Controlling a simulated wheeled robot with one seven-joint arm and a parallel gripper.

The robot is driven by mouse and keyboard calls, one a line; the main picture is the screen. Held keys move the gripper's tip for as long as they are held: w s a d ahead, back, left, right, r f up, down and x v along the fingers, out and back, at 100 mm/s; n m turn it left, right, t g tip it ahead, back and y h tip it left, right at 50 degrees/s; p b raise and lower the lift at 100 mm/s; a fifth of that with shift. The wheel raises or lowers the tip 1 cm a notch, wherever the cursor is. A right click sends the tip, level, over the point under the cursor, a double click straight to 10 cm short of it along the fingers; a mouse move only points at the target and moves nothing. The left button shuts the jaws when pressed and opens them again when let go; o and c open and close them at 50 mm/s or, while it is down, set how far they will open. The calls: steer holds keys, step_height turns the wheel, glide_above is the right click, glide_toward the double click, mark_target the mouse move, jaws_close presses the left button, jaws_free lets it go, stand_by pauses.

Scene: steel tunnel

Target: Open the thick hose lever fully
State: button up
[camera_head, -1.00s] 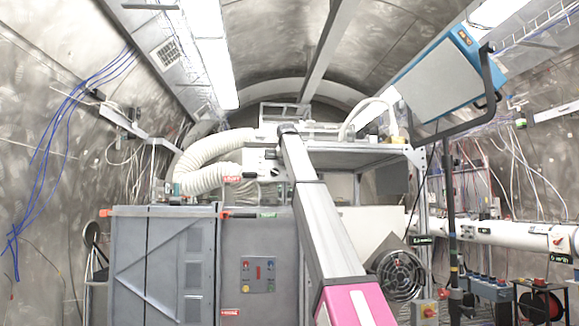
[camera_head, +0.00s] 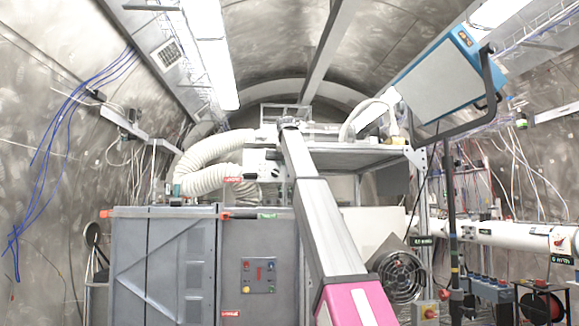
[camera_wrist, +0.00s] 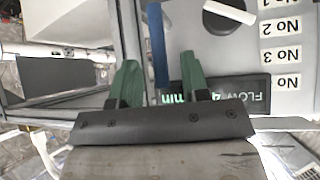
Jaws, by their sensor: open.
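In the wrist view, my gripper (camera_wrist: 158,62) has two green fingers, apart from each other. A white lever (camera_wrist: 230,12) on a dark round knob (camera_wrist: 222,18) lies further off at the upper right. In the head view, a thick white corrugated hose (camera_head: 210,163) runs to a white box (camera_head: 262,163) with dark knobs, beside the far end of my arm. My fingers cannot be made out there.
In the wrist view, a dark FLOW display (camera_wrist: 240,97) lies upside down beside the right finger, below labels such as No 3 (camera_wrist: 281,54). In the head view, a grey cabinet (camera_head: 165,265) stands below the hose, and a fan (camera_head: 401,276) sits right of my arm.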

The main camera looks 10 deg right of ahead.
steer(key=v, duration=0.7)
steer(key=shift+s+r, duration=0.25)
steer(key=shift+s, duration=0.05)
steer(key=shift+a, duration=0.1)
step_height(320, 180, down, 48)
steer(key=d+n+g, duration=0.1)
steer(key=d+g, duration=0.1)
steer(key=g, duration=0.1)
steer(key=s+d+f+g, duration=0.1)
steer(key=s+f, duration=0.5)
steer(key=f, duration=0.7)
steer(key=s+d+f+n+g+y, duration=0.1)
steer(key=s+f, duration=0.6)
steer(key=f, duration=0.6)
steer(key=s+d+f+g, duration=0.1)
steer(key=s+f, duration=0.5)
steer(key=f, duration=0.6)
steer(key=s+f+g, duration=0.1)
steer(key=s+f, duration=0.7)
steer(key=s, duration=0.2)
steer(key=s+d+f+g, duration=0.1)
steer(key=s+f, duration=0.6)
steer(key=s, duration=0.3)
steer(key=shift+s+d+f+g+y, duration=0.2)
steer(key=shift+s+f+g+y, duration=0.15)
steer(key=shift+f+g+y, duration=0.05)
